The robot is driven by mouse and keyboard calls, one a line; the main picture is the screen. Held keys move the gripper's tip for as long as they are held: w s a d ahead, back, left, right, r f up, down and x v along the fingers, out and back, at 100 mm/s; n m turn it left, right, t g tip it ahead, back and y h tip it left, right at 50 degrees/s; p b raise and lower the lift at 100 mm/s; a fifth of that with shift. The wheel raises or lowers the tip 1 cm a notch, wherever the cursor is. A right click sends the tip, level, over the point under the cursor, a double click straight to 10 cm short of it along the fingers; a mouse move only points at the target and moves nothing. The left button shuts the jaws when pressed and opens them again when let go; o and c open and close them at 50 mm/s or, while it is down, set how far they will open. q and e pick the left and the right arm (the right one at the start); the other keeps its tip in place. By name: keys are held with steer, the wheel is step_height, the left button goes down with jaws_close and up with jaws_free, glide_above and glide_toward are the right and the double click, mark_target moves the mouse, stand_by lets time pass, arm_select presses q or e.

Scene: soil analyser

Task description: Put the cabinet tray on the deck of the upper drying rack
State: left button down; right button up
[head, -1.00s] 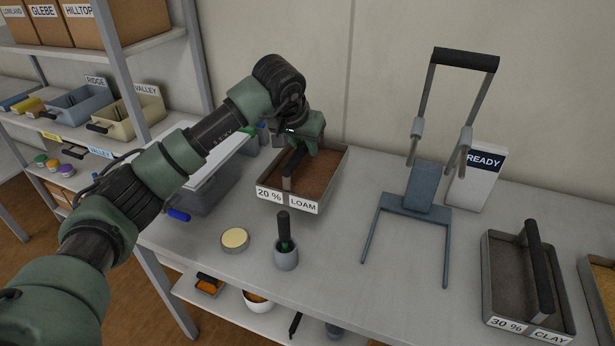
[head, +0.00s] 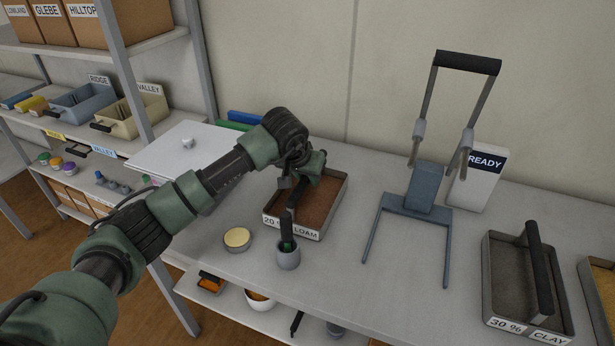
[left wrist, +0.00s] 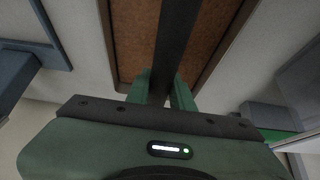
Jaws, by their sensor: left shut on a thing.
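A grey tray (head: 328,226) labelled "20 % LOAM", filled with brown soil, is over the bench in the head view. My left gripper (head: 296,184) is shut on the tray's dark bar handle (left wrist: 177,35); its green fingers sit on either side of that bar in the left wrist view (left wrist: 160,88). The tray looks level; I cannot tell whether it touches the bench. Its label is partly hidden by a dark-handled tool. Nothing in view is marked as a cabinet tray or as the upper drying rack. My right gripper is not in view.
A cup with the dark-handled tool (head: 288,257) and a round pale-topped dish (head: 237,239) stand close in front. A blue-grey stand (head: 423,190), a READY box (head: 479,178) and a 30 % CLAY tray (head: 488,268) are right. Shelves (head: 150,50) with boxes stand left.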

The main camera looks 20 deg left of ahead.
arm_select(q)
steer(key=c, duration=1.2)
jaws_free()
steer(key=shift+f, duration=0.1)
steer(key=shift+c, duration=0.2)
